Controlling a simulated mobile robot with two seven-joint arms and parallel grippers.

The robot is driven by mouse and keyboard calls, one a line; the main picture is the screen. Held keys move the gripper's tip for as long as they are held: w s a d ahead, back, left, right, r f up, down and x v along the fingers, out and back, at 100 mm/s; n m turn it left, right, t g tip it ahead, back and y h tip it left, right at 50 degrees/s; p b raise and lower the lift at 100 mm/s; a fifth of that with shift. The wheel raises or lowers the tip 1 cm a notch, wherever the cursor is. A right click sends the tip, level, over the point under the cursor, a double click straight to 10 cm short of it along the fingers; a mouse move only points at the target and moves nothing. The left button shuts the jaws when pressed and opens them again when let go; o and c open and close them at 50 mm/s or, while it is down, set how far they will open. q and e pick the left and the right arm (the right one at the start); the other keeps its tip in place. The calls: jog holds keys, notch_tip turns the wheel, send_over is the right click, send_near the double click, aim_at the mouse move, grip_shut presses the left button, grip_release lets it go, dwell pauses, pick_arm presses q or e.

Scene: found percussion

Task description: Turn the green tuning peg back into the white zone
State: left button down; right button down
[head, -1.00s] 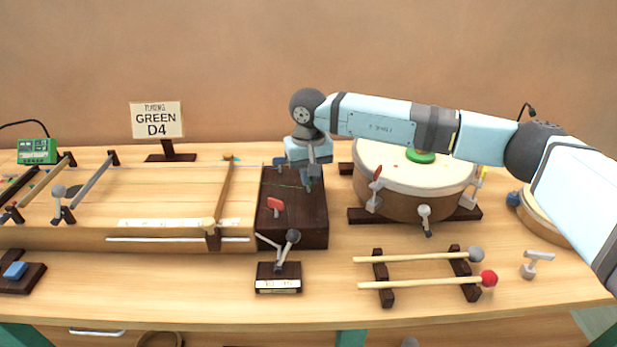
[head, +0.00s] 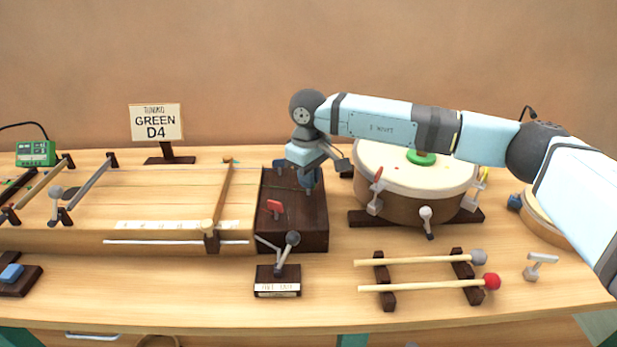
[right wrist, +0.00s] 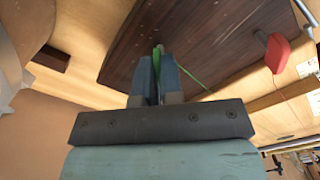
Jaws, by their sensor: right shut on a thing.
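The green tuning peg (right wrist: 158,50) stands on the dark wooden peg block (head: 316,228) at the right end of the long string box. In the right wrist view only a thin green edge of it shows between the fingers. My right gripper (right wrist: 154,72) is shut on this peg and points down at the block. In the head view the right gripper (head: 309,180) covers the peg. The white zone cannot be made out in either view. My left gripper is not in view. A sign (head: 156,122) reading GREEN D4 stands at the back left.
A red peg (head: 275,207) stands on the same block, in front of the gripper. A drum (head: 400,203) stands close on the right. A lever stand (head: 278,281) and mallets (head: 420,284) lie in front. A green tuner (head: 36,153) is at far left.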

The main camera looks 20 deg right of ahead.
dwell(0.3)
jog(key=c, duration=1.3)
grip_release()
jog(key=shift+r, duration=0.15)
